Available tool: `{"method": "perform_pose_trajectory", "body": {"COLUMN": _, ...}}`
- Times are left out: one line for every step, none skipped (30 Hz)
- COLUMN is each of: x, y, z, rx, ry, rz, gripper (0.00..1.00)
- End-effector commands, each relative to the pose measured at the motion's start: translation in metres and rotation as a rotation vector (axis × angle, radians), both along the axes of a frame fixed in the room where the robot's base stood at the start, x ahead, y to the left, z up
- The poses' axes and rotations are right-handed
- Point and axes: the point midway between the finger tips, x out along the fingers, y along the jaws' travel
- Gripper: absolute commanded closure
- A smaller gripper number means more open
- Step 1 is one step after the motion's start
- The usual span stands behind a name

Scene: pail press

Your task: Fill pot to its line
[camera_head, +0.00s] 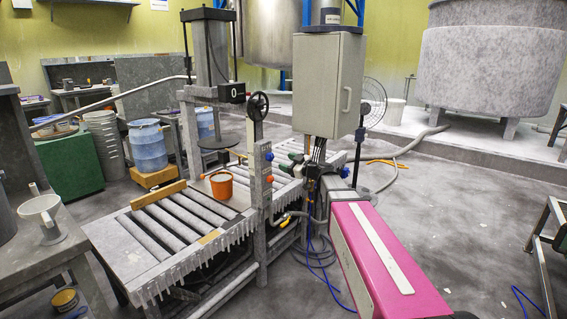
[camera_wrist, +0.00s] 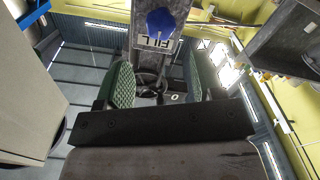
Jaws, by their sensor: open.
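The orange pot (camera_head: 222,188) stands upright on the roller conveyor (camera_head: 160,226), just left of the machine's post. Its fill line and contents cannot be made out. A blue button (camera_wrist: 160,22) beside an upside-down FILL label (camera_wrist: 154,42) shows ahead of my gripper (camera_wrist: 158,78). In the head view, a blue button (camera_head: 269,156) and an orange button sit on the post. My gripper (camera_head: 284,168) is there right of the post, its green-padded fingers apart and empty. The fingers do not visibly touch the button.
A display box (camera_head: 231,92) reads 0 above the conveyor. A handwheel (camera_head: 258,106) tops the post. A grey cabinet (camera_head: 328,85) stands close to my arm. Hoses and cables lie on the floor. A bench with a white jug (camera_head: 40,208) is at left; the right floor is mostly clear.

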Motion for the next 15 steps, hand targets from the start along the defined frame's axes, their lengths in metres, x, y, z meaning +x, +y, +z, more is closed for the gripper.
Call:
{"method": "perform_pose_trajectory", "body": {"x": 0.002, "y": 0.002, "z": 0.0, "rx": 0.0, "ry": -0.001, "rz": 0.0, "gripper": 0.38}}
{"method": "perform_pose_trajectory", "body": {"x": 0.004, "y": 0.004, "z": 0.0, "rx": 0.0, "ry": -0.001, "rz": 0.0, "gripper": 0.38}}
{"method": "perform_pose_trajectory", "body": {"x": 0.006, "y": 0.007, "z": 0.0, "rx": 0.0, "ry": 0.0, "rz": 0.001, "gripper": 0.38}}
{"method": "perform_pose_trajectory", "body": {"x": 0.008, "y": 0.009, "z": 0.0, "rx": 0.0, "ry": 0.0, "rz": 0.001, "gripper": 0.38}}
{"method": "perform_pose_trajectory", "body": {"x": 0.01, "y": 0.011, "z": 0.0, "rx": -0.001, "ry": 0.0, "rz": 0.002, "gripper": 0.38}}
{"method": "perform_pose_trajectory", "body": {"x": 0.013, "y": 0.015, "z": -0.001, "rx": -0.001, "ry": 0.0, "rz": 0.002, "gripper": 0.38}}
{"method": "perform_pose_trajectory", "body": {"x": 0.016, "y": 0.018, "z": -0.001, "rx": -0.001, "ry": 0.0, "rz": 0.002, "gripper": 0.38}}
{"method": "perform_pose_trajectory", "body": {"x": 0.018, "y": 0.022, "z": -0.001, "rx": -0.001, "ry": 0.0, "rz": 0.002, "gripper": 0.38}}
{"method": "perform_pose_trajectory", "body": {"x": 0.021, "y": 0.026, "z": -0.001, "rx": 0.0, "ry": 0.001, "rz": 0.002, "gripper": 0.38}}
{"method": "perform_pose_trajectory", "body": {"x": 0.024, "y": 0.029, "z": -0.001, "rx": 0.0, "ry": 0.001, "rz": 0.003, "gripper": 0.38}}
{"method": "perform_pose_trajectory", "body": {"x": 0.026, "y": 0.032, "z": -0.001, "rx": 0.0, "ry": 0.001, "rz": 0.003, "gripper": 0.38}}
{"method": "perform_pose_trajectory", "body": {"x": 0.029, "y": 0.036, "z": -0.001, "rx": 0.0, "ry": 0.001, "rz": 0.003, "gripper": 0.38}}
{"method": "perform_pose_trajectory", "body": {"x": 0.031, "y": 0.039, "z": -0.001, "rx": -0.001, "ry": 0.002, "rz": 0.002, "gripper": 0.38}}
{"method": "perform_pose_trajectory", "body": {"x": 0.034, "y": 0.042, "z": -0.001, "rx": -0.001, "ry": 0.002, "rz": 0.002, "gripper": 0.38}}
{"method": "perform_pose_trajectory", "body": {"x": 0.037, "y": 0.046, "z": -0.001, "rx": -0.001, "ry": 0.002, "rz": 0.002, "gripper": 0.38}}
